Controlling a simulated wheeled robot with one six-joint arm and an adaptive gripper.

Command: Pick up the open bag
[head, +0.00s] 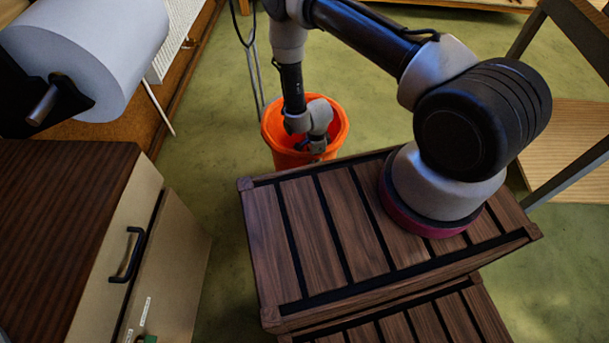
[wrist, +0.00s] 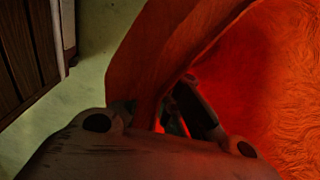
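The open bag (head: 335,130) is bright orange and stands on the green floor beyond the slatted wooden crate, mouth up. My gripper (head: 312,145) points down at the bag's mouth, by its near rim. In the wrist view the bag's orange wall (wrist: 150,65) runs down between the two sides of my gripper (wrist: 165,112). One dark finger shows inside the bag, to the right of the wall; the other finger is hidden behind the wall. I cannot tell whether the fingers press on the wall.
The slatted crate (head: 345,225) stands right in front of the bag. A cabinet (head: 130,250) is at the left, with a white paper roll (head: 95,45) above it. A wooden chair (head: 570,140) is at the right. Green floor is free left of the bag.

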